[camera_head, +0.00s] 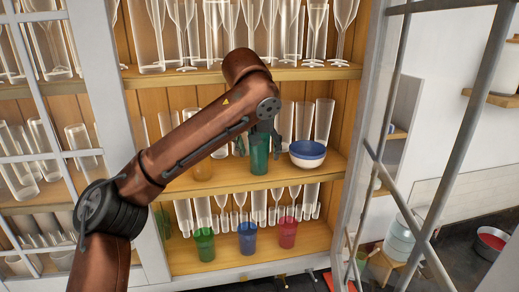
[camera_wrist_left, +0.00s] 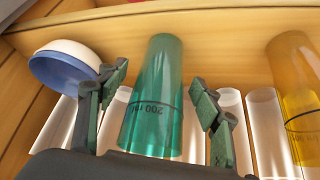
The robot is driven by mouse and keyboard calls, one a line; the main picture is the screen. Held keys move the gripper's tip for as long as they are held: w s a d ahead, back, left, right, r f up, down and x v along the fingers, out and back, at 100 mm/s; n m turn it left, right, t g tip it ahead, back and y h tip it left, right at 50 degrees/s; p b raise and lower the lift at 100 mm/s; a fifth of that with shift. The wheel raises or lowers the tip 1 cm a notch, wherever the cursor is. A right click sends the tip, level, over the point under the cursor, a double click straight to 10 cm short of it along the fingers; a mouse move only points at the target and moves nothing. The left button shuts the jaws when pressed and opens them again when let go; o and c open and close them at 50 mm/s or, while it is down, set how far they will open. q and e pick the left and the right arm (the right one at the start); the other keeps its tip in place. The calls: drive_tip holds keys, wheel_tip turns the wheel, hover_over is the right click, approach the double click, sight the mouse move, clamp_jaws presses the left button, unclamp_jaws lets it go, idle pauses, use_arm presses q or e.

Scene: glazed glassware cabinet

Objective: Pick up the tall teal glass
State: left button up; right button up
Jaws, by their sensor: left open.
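The tall teal glass (camera_head: 259,158) stands upright on the middle shelf of the cabinet, left of a bowl. In the left wrist view the teal glass (camera_wrist_left: 152,100) has a "200 ml" mark and lies between the two fingers. My left gripper (camera_head: 265,130) is at the glass's upper part in the head view. In the wrist view the left gripper (camera_wrist_left: 158,78) is open, with a finger on either side of the glass and visible gaps. My right gripper is not in view.
A blue and white bowl (camera_head: 307,153) stands close on the right. An amber glass (camera_head: 202,171) is on the left, partly behind my arm. Clear glasses stand behind. Green (camera_head: 204,244), blue (camera_head: 247,238) and red (camera_head: 287,232) glasses are on the shelf below. The cabinet door (camera_head: 425,150) is open on the right.

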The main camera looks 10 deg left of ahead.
use_arm(q)
drive_tip(key=shift+x, duration=1.15)
drive_tip(key=shift+s+r, duration=0.1)
drive_tip(key=shift+c, duration=0.6)
drive_tip(key=c, duration=1.3)
